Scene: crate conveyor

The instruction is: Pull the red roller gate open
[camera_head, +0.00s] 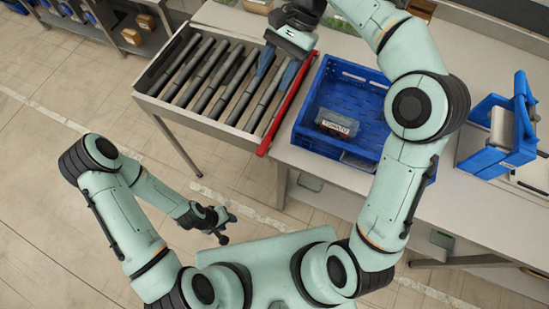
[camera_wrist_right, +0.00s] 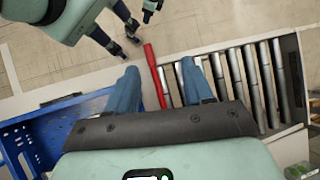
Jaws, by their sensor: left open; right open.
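The red roller gate (camera_head: 285,112) is a long red bar between the roller conveyor (camera_head: 150,100) and the worktop. It also shows in the right wrist view (camera_wrist_right: 154,72). My right gripper (camera_head: 277,70) is open, its two blue fingers pointing down by the gate's far half. In the right wrist view (camera_wrist_right: 160,68) the bar appears between the spread fingers, nearer the left one. No grip on it shows, and the height gap is unclear. My left gripper (camera_head: 228,229) is open and empty, low in front of the conveyor, away from the gate.
A blue crate (camera_head: 308,103) stands right of the gate and holds a pack labelled tomato (camera_head: 337,123). A blue stand (camera_head: 493,160) is further right on the worktop (camera_head: 440,200). Shelves with small boxes are at the back left.

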